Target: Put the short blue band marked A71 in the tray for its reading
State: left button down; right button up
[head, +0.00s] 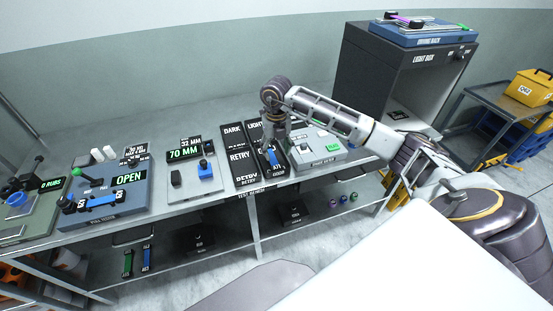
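My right gripper (270,145) reaches in from the right and points down over the group of black trays. A short blue band (272,159) with a dark label lies or is held right below the fingertips, at the tray right of RETRY; its mark is too small to read. I cannot tell whether the fingers touch it. Another blue band (99,202) lies on the blue station reading OPEN (128,179). My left gripper is out of view.
Left of the trays stands a gauge reading 70 MM (184,151) with a blue block. A grey device (318,150) stands right of the trays, and a dark light box (400,75) farther right. Green and blue bands (146,258) hang or lie on the lower shelf.

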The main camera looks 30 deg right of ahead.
jog(key=shift+r, duration=1.9)
